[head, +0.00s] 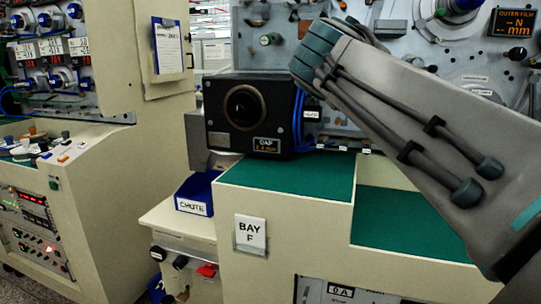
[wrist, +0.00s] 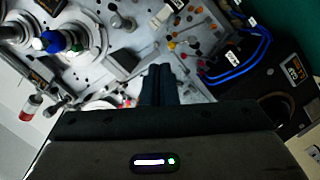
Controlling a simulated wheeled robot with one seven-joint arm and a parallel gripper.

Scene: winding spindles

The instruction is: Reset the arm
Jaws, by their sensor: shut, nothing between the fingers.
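My arm (head: 430,120) reaches in from the right in the head view, raised in front of the machine panel. Its fingers do not show clearly there. In the wrist view my gripper (wrist: 158,72) is shut, its dark fingers together and empty. It points toward the grey panel (wrist: 125,65), which carries spindles and knobs. I cannot tell how far the fingertips are from the panel.
A black box (head: 246,117) with a round lens and a GAP display stands on the green-topped bench (head: 290,178), left of my arm. A blue CHUTE bin (head: 197,193) sits lower left. A cabinet with spindles (head: 60,60) stands at the far left. Blue cables (wrist: 240,70) run beside the black box.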

